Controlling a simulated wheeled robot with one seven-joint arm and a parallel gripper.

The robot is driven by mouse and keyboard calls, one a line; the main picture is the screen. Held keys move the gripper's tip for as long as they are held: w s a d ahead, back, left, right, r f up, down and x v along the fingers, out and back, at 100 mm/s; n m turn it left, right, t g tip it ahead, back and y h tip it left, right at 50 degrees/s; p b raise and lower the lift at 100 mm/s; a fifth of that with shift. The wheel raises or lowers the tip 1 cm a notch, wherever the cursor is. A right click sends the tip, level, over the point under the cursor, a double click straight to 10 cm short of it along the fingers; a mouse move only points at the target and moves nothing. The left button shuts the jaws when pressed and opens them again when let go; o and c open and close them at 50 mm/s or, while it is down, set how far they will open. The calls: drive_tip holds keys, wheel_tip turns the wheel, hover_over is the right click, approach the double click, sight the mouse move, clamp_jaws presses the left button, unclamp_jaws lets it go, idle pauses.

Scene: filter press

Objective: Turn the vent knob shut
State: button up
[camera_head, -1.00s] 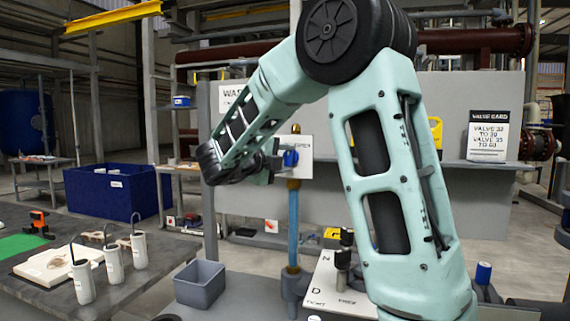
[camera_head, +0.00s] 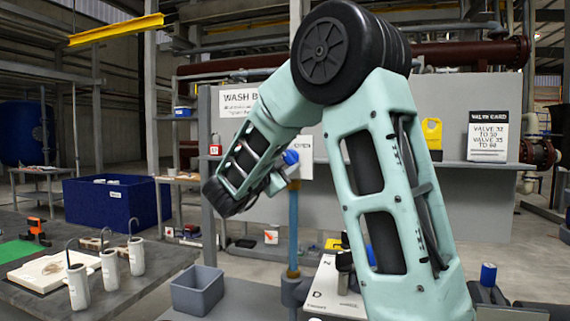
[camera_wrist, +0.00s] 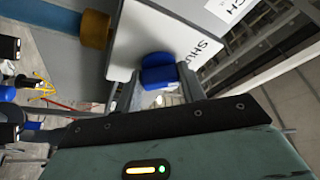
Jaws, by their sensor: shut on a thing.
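The vent knob is blue (camera_head: 291,157). It sits atop an upright blue pipe (camera_head: 293,230), in front of a white label plate (camera_head: 305,172) with "OPEN" partly readable. In the wrist view the blue knob (camera_wrist: 158,72) is between the two fingers of my gripper (camera_wrist: 158,88), which is shut on it. The white plate there (camera_wrist: 165,25) shows part of "SHUT". In the head view my gripper (camera_head: 278,178) reaches the knob from the left and below, and its fingers are partly hidden by my wrist.
A brass fitting (camera_wrist: 95,29) is beside the plate. A grey bin (camera_head: 197,289) stands left of the pipe's foot. A grey panel (camera_head: 450,200) stands behind the pipe.

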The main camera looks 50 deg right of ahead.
drive_tip(key=shift+f+n+t, duration=0.15)
drive_tip(key=shift+n+t, duration=0.25)
drive_tip(key=shift+n, duration=0.4)
drive_tip(key=o, duration=1)
drive_tip(key=b+v, duration=0.4)
drive_tip(key=v, duration=1.3)
drive_tip(key=shift+a+f, duration=0.2)
